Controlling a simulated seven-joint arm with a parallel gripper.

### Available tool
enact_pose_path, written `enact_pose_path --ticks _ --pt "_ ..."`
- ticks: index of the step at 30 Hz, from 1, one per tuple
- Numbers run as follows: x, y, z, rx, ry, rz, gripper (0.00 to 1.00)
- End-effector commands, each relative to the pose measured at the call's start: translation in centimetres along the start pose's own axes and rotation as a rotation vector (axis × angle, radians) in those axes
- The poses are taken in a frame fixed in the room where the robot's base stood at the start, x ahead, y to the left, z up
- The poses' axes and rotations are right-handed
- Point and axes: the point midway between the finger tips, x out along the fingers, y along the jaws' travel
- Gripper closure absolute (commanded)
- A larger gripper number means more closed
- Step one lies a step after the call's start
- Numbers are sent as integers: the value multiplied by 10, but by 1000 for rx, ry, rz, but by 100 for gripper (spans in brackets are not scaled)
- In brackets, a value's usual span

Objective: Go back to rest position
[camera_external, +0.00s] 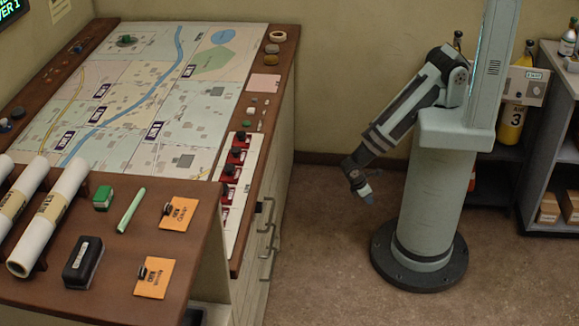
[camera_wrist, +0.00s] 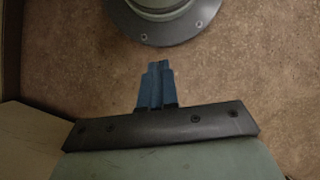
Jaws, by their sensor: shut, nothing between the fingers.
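My gripper (camera_external: 364,190) hangs at the lower end of my bent arm, to the left of my column, in the external view. It points down over the open floor, to the right of the console and apart from it. In the wrist view my gripper's blue fingers (camera_wrist: 157,68) are together with nothing between them. The fingers point toward the floor (camera_wrist: 245,75), near the round foot of my own base. Nothing is held.
The console (camera_external: 285,110) with a map (camera_external: 130,100) stands at left, its drawer handles facing the floor gap. On it are paper rolls (camera_external: 50,220), orange cards (camera_external: 155,278) and a black stamp-like block (camera_external: 83,262). Shelves (camera_external: 545,130) with bottles stand at right.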

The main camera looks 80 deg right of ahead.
Motion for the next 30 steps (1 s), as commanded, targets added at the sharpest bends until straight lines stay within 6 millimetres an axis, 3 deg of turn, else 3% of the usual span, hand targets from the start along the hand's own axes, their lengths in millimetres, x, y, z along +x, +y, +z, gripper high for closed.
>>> enact_pose_path --ticks 6,15,24,30 --pt "20 33 32 122 -49 -67 100" --pt "46 66 63 278 -100 -162 100" --pt "55 86 76 379 -110 -224 100" --pt "56 89 77 394 -110 -233 100"
